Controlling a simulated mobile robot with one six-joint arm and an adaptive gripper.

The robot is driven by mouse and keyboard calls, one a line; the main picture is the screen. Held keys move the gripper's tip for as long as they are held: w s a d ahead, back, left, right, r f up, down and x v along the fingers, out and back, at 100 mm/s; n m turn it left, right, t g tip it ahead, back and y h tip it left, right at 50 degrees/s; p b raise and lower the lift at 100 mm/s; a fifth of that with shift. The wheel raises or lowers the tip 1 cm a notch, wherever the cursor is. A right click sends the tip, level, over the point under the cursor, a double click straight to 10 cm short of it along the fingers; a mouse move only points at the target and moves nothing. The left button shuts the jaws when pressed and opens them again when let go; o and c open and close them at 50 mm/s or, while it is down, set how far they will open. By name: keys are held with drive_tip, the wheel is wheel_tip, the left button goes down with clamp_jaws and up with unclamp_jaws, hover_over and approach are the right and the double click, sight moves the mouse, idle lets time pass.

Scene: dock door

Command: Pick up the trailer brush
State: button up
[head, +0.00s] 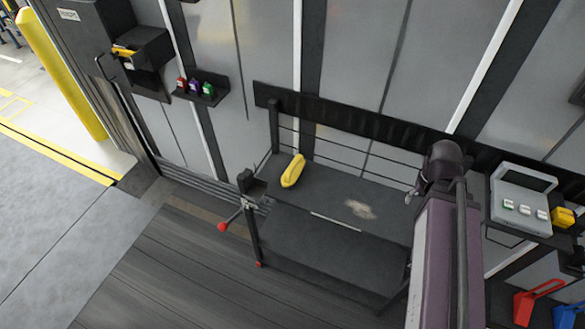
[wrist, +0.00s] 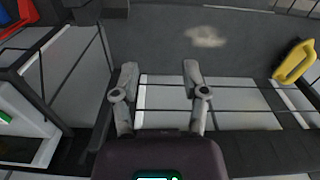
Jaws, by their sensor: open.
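A yellow piece with a handle-like shape, which looks like the trailer brush (head: 293,170), lies on the left part of a dark shelf (head: 330,187) against the wall. In the wrist view the yellow brush (wrist: 294,62) is at the upper right, and an opening shows in its handle.
A pale patch (head: 360,209) and a white strip (head: 335,221) mark the otherwise bare shelf. Thin rails run along its back. A red-tipped lever (head: 223,226) sticks out at its left end. A grey panel (head: 522,200) and red (head: 533,302) and blue items are at the right.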

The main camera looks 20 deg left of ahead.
drive_tip(key=shift+d, duration=0.15)
drive_tip(key=shift+o, duration=1.4)
drive_tip(key=shift+w, duration=0.1)
drive_tip(key=w+a+f+m+t+h+b, duration=0.1)
drive_tip(key=w+a+f+t+h+b, duration=0.1)
drive_tip(key=w+a+f+b, duration=0.25)
drive_tip(key=w+a+f+t+h+b, duration=0.1)
drive_tip(key=a+f+t+b, duration=0.1)
drive_tip(key=a+f+b, duration=0.35)
drive_tip(key=w+a+f+m+t+h+b, duration=0.1)
drive_tip(key=w+a+f+t+h+b, duration=0.15)
drive_tip(key=a+b, duration=0.45)
drive_tip(key=s+a+f+t+y+b, duration=0.1)
drive_tip(key=a+b, duration=0.4)
drive_tip(key=a, duration=0.9)
drive_tip(key=s+a+f+t+y+b, duration=0.1)
drive_tip(key=a+t+b, duration=0.5)
drive_tip(key=a, duration=0.7)
wheel_tip(320, 180, down, 2)
drive_tip(key=shift+a+f+y, duration=0.15)
drive_tip(key=shift+a+y, duration=0.2)
drive_tip(key=shift+y, duration=0.3)
